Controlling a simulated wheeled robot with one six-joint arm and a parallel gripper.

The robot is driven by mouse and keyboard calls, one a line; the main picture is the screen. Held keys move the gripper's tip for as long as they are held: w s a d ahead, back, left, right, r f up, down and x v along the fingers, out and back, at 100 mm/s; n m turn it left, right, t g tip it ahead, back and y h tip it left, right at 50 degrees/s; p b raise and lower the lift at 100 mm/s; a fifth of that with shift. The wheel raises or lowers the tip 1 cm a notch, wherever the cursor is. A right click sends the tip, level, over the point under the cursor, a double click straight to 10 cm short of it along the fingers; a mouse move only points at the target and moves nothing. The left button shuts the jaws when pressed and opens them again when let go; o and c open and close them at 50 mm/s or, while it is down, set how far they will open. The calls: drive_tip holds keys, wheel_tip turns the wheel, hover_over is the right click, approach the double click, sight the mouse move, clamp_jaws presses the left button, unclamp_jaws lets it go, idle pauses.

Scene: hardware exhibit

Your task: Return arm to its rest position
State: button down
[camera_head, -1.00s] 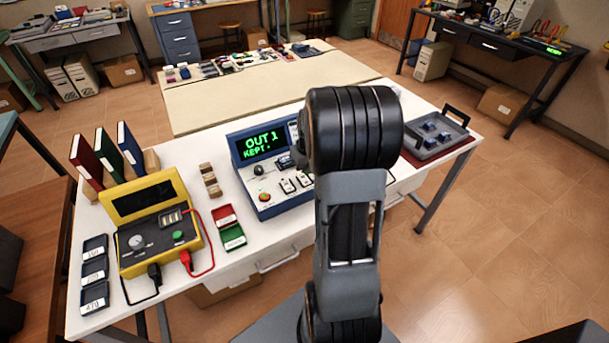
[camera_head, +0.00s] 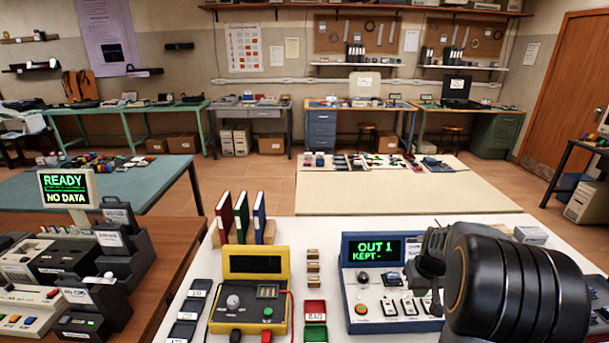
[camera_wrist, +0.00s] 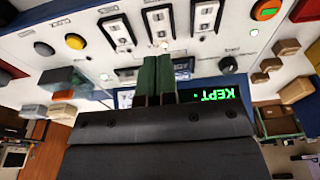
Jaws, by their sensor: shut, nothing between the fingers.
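My arm shows at the lower right of the head view, its dark rounded joint in front of the right part of the blue device (camera_head: 388,290). My gripper (camera_wrist: 156,62) shows in the wrist view as two green fingers side by side, shut, with nothing between them. They point at the blue device's panel, which appears upside down, with its switches around the tips. I cannot tell whether the tips touch the panel. In the head view I cannot make out the fingers.
The white table (camera_head: 225,287) also bears a yellow device (camera_head: 251,318), red, green and blue binders (camera_head: 242,217), dark labelled trays (camera_head: 190,309) and small red and green trays (camera_head: 315,309). A "READY NO DATA" screen (camera_head: 66,188) stands left. A pale table (camera_head: 400,205) lies behind.

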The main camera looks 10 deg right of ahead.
drive_tip(key=shift+s+a+f+m, duration=0.15)
drive_tip(key=shift+s+m, duration=0.1)
drive_tip(key=shift+m, duration=0.15)
drive_tip(key=shift+s+a+f+m+g, duration=0.15)
drive_tip(key=shift+s+a+m+g, duration=0.15)
drive_tip(key=shift+s, duration=0.25)
drive_tip(key=shift+s+a+f+m+g, duration=0.2)
drive_tip(key=shift+s+a, duration=0.15)
drive_tip(key=shift+s, duration=0.2)
drive_tip(key=s+a+r+n+t, duration=0.1)
drive_tip(key=s+a+r, duration=0.3)
drive_tip(key=a, duration=0.5)
drive_tip(key=s+a+r+n+t, duration=0.2)
drive_tip(key=s+a+r, duration=0.3)
drive_tip(key=a, duration=0.5)
drive_tip(key=shift+s+r+n, duration=0.2)
drive_tip(key=shift+r+n, duration=0.1)
drive_tip(key=shift+r, duration=0.65)
